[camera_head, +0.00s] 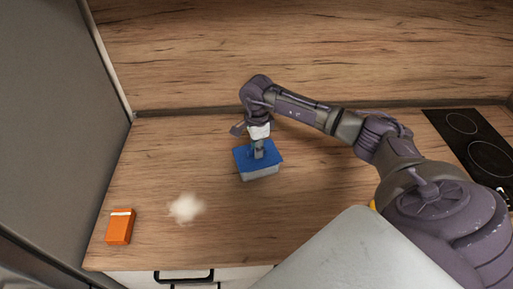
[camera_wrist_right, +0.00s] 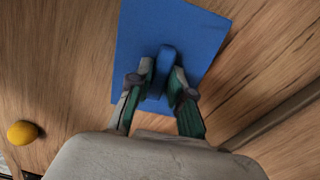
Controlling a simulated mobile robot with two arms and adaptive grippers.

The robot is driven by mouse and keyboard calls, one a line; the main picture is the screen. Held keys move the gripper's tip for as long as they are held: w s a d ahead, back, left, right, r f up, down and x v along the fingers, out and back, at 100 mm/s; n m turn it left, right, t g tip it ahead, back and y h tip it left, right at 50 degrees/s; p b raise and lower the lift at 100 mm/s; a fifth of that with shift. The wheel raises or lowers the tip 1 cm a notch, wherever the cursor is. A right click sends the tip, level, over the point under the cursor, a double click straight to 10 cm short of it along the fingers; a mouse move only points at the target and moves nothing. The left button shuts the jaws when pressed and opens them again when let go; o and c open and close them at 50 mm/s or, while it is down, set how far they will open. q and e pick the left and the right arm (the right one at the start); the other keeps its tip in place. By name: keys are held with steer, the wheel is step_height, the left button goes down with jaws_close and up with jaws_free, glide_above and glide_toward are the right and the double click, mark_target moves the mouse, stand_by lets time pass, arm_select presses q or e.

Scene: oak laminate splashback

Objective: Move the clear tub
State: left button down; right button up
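The clear tub (camera_head: 260,174) has pale see-through walls and a flat blue lid (camera_head: 270,153) with a raised grip in the middle. It is at the middle of the wooden counter; whether its base touches the wood I cannot tell. My right gripper (camera_head: 258,152) points down over the lid. In the right wrist view the blue lid (camera_wrist_right: 205,40) fills the upper middle, and the fingers of my right gripper (camera_wrist_right: 164,75) close on both sides of its raised grip. My left gripper is in neither view.
An orange box (camera_head: 120,228) and a blurry whitish patch (camera_head: 187,208) are on the counter at left. A black hob (camera_head: 475,140) is at right. A yellow round object (camera_wrist_right: 22,132) shows in the wrist view. The counter left of the tub is mostly clear.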

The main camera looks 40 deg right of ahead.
steer(key=o, duration=0.3)
steer(key=shift+o, duration=0.2)
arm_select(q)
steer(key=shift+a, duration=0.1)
arm_select(e)
step_height(320, 180, up, 12)
stand_by(0.7)
